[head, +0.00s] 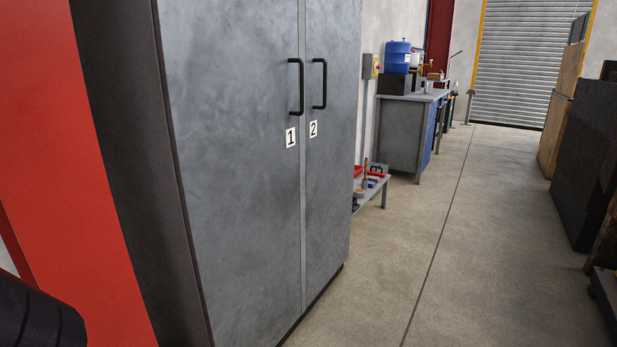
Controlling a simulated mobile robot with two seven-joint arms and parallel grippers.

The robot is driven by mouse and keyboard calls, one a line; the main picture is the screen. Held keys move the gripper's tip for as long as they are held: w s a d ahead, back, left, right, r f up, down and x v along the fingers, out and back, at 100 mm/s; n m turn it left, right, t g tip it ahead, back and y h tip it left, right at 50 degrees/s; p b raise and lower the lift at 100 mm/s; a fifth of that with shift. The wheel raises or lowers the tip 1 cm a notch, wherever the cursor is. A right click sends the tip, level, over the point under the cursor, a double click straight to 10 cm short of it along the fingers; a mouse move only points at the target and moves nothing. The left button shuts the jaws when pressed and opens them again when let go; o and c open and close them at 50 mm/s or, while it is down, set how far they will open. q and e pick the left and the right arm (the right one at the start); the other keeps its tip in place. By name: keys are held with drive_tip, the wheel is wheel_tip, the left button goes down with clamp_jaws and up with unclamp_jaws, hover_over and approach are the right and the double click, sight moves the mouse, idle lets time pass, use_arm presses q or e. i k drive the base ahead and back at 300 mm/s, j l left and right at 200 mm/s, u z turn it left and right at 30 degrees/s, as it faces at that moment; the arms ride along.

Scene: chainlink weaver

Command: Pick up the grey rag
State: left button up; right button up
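No grey rag can be made out in the head view. Neither of my grippers shows in the picture. A dark rounded part at the bottom left corner may be part of my own body. A tall grey metal cabinet (240,170) fills the left and middle. Its two doors, marked 1 and 2, are shut, and each has a black handle, so its inside is hidden.
A low bench (384,190) with red items and tools stands past the cabinet. A workbench (405,135) with a blue container (397,57) is beyond. Dark crates or cabinets (582,160) line the right. The concrete floor (470,240) between is clear up to the roller shutter (528,70).

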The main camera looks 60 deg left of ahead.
sight(377, 179)
drive_tip(key=u, duration=1.25)
drive_tip(key=z, duration=1.25)
drive_tip(key=j+z, duration=0.15)
drive_tip(key=z, duration=0.35)
drive_tip(key=k+j+z, duration=0.1)
drive_tip(key=z, duration=0.35)
drive_tip(key=k+z, duration=0.2)
drive_tip(key=z, duration=0.3)
drive_tip(key=u, duration=2.65)
drive_tip(key=i, duration=0.05)
